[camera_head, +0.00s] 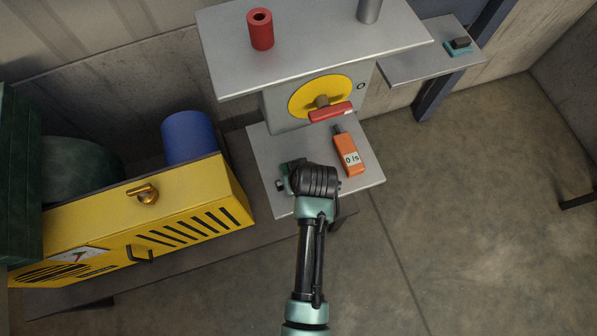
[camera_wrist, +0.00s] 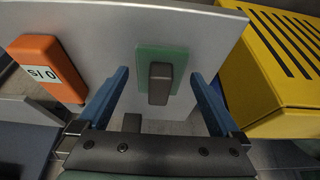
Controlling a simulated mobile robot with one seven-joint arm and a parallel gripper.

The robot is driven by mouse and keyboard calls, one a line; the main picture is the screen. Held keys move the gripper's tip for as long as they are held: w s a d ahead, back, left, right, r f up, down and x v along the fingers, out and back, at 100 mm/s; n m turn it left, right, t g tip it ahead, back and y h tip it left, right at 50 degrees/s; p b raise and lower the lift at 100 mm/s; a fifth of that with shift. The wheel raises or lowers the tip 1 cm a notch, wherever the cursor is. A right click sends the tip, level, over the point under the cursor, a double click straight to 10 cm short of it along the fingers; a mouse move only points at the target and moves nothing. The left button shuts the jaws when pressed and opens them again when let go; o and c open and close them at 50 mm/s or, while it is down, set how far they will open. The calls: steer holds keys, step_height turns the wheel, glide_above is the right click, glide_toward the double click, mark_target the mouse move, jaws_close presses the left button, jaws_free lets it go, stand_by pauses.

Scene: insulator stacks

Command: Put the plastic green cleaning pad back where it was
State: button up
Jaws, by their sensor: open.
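The green cleaning pad (camera_wrist: 178,56) with a dark grey block handle (camera_wrist: 160,84) lies on the lower grey shelf (camera_wrist: 110,30). In the head view only a bit of green (camera_head: 286,170) shows beside my wrist, which hides the rest. My gripper (camera_wrist: 160,76) is open, with its two blue fingers on either side of the pad's handle. A gap shows between each finger and the handle, so nothing is held.
An orange device (camera_head: 346,156) lies on the same shelf. Above it are a yellow dial with a red handle (camera_head: 330,112) and an upper shelf with a red cylinder (camera_head: 260,30). A teal pad with a black block (camera_head: 458,47) sits on the right side shelf. A yellow machine (camera_head: 140,220) stands left.

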steer(key=v, duration=1.2)
steer(key=shift+p, duration=0.45)
steer(key=shift+r, duration=0.15)
